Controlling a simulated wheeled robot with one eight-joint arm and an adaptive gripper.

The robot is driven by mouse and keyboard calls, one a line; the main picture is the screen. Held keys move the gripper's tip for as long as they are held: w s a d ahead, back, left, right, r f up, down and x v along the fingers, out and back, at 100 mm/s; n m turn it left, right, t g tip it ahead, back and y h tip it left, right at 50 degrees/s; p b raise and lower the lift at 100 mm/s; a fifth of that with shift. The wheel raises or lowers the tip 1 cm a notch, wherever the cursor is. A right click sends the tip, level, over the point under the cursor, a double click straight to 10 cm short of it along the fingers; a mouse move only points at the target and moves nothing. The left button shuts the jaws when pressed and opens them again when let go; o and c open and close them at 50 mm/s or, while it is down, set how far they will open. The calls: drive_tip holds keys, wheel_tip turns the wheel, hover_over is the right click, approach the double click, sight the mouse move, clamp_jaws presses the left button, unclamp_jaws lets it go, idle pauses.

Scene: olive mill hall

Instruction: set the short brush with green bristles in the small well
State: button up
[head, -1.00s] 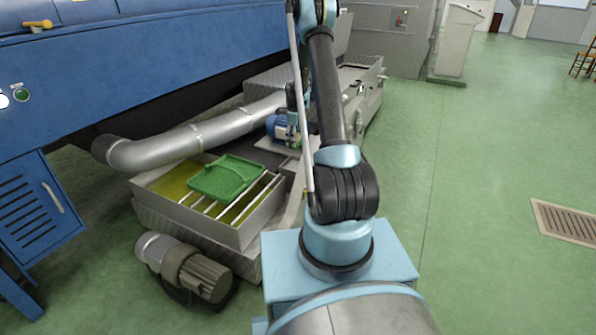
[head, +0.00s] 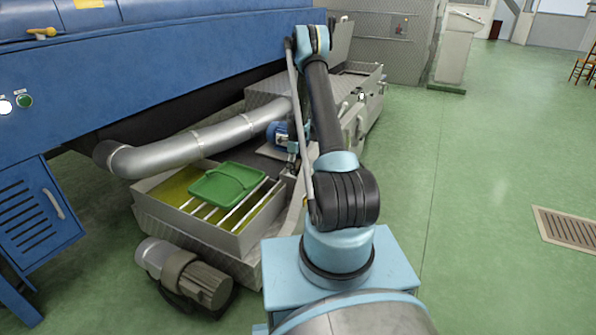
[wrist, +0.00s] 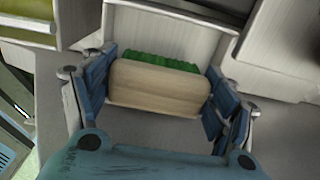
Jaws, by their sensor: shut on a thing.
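My gripper (wrist: 164,82) is shut on the short brush (wrist: 158,88) in the wrist view, with blue finger pads at its two ends. The brush has a pale wooden back facing the camera, and green bristles show along its far edge. A pale metal-walled recess (wrist: 172,40), which looks like the small well, lies just beyond and under the brush. I cannot tell whether the brush is inside it or above it. In the head view my arm mostly hides the gripper, and the brush cannot be made out.
A metal tank (head: 190,225) with yellow-green liquid, crossbars and a green tray (head: 226,183) on it stands left of my arm. A grey pipe (head: 190,142) and blue motor (head: 278,133) are close by. A grey motor (head: 183,272) lies in front. Green floor is free at right.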

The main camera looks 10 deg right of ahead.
drive_tip(key=shift+f, duration=1)
drive_tip(key=shift+f, duration=0.1)
drive_tip(key=o, duration=1.2)
